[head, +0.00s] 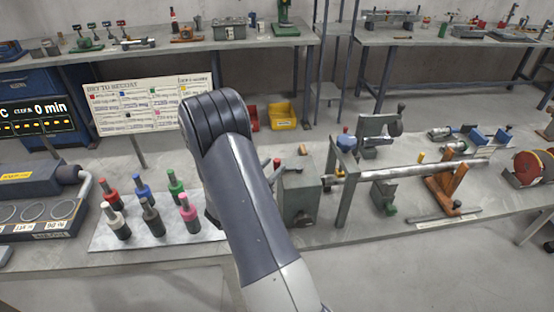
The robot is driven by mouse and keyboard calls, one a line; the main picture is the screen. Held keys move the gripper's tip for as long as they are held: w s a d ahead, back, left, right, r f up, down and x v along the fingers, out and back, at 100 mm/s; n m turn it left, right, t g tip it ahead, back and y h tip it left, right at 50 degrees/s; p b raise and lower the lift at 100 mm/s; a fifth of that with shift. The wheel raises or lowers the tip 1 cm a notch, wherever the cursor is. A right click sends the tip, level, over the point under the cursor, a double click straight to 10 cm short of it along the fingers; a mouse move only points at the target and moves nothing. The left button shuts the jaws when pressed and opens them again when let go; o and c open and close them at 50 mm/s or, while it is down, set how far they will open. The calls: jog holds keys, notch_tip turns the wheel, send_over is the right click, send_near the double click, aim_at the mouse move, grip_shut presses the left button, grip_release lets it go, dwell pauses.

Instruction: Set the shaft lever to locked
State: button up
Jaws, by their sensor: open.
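The auger positioner stands on the bench right of my arm. A short dark lever with a reddish end (277,163) sticks out near the box, partly behind my arm. A small tan knob (303,149) stands on the box top, and a small yellow knob (421,157) is above the shaft. I cannot tell which is the shaft lever or how it is set. My gripper is hidden behind my arm.
Several coloured bottles stand on a pale sheet (105,240) left of my arm. A sign board (130,108) rises behind them. A grey machine (35,195) is at far left. A red and brown round part (533,166) is at far right.

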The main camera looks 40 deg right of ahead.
jog(key=shift+p+x, duration=0.3)
jog(key=shift+x, duration=1.2)
grip_shut()
